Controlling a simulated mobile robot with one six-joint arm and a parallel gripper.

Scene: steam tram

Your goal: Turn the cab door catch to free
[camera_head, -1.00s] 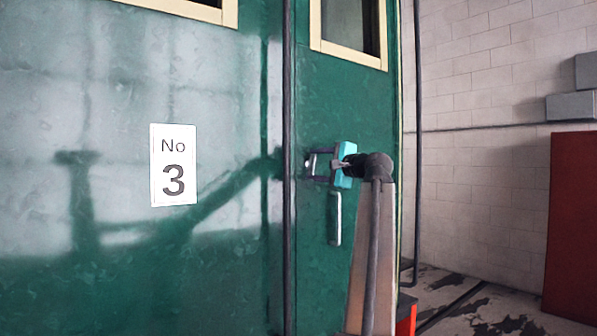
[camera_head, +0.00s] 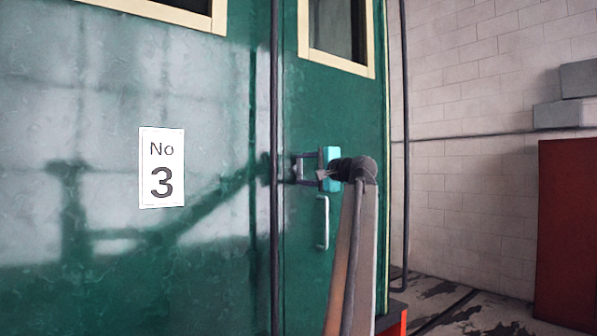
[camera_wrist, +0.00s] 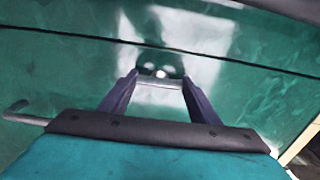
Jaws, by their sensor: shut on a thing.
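The green cab door (camera_head: 345,110) stands upright to the right of a dark vertical seam. My gripper (camera_head: 297,168) is at the door's left side, near the seam, its teal body to the right of the fingers. In the wrist view, my gripper (camera_wrist: 159,84) has its two dark fingers on either side of a short pale bar, the cab door catch (camera_wrist: 160,83). The bar spans the gap between the fingertips, and the gripper is shut on it. In the head view the catch is too small and covered by the fingers to read its angle.
A pale vertical door handle (camera_head: 322,222) is just below my gripper; it also shows in the wrist view (camera_wrist: 24,114). A cream-framed window (camera_head: 337,60) is above. A "No 3" plate (camera_head: 162,167) is to the left. A red cabinet (camera_head: 566,230) stands at the right wall.

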